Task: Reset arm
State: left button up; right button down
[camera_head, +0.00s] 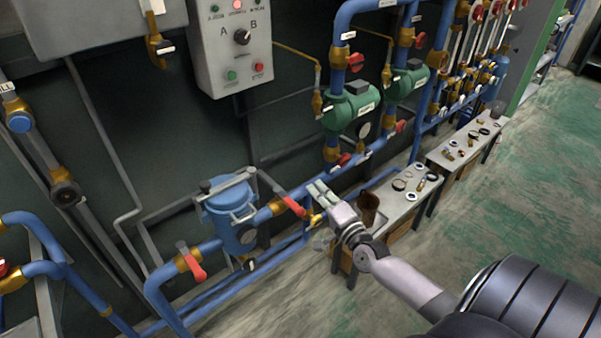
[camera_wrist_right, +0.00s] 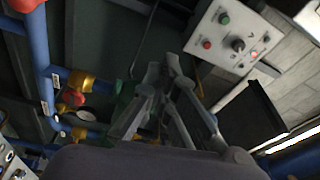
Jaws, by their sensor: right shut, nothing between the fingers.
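My right gripper (camera_head: 318,192) reaches in from the lower right in the head view, in front of the blue pipework and close to a red valve lever (camera_head: 294,206). In the right wrist view its fingers (camera_wrist_right: 168,95) show from the camera side, with nothing held between them. From these frames I cannot tell whether the gripper touches the pipe behind it. My left gripper is not in view.
A blue filter vessel (camera_head: 230,212) stands left of my gripper. A grey control box (camera_head: 232,45) hangs above, and it also shows in the right wrist view (camera_wrist_right: 235,38). Small work tables (camera_head: 428,200) with loose parts stand right of the gripper. The green-grey floor (camera_head: 520,180) is clear.

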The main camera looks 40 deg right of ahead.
jog(key=s+a+f+n+g, duration=0.25)
jog(key=s+f, duration=0.25)
jog(key=f, duration=0.6)
jog(key=s+a+f+n+g+y, duration=0.15)
jog(key=s+f+n+g, duration=0.3)
jog(key=f, duration=0.75)
jog(key=s+a+f+n+g+h, duration=0.1)
jog(key=s+a+f+n+g, duration=0.15)
jog(key=s+f, duration=0.6)
jog(key=s+a+f+n+g, duration=0.4)
jog(key=s+f, duration=0.5)
jog(key=s, duration=0.4)
jog(key=s+a+f+n+g+y, duration=0.1)
jog(key=s+a+f+n+g, duration=0.3)
jog(key=s+f, duration=0.6)
jog(key=s+a+n, duration=0.2)
jog(key=s, duration=0.2)
jog(key=shift+a, duration=0.4)
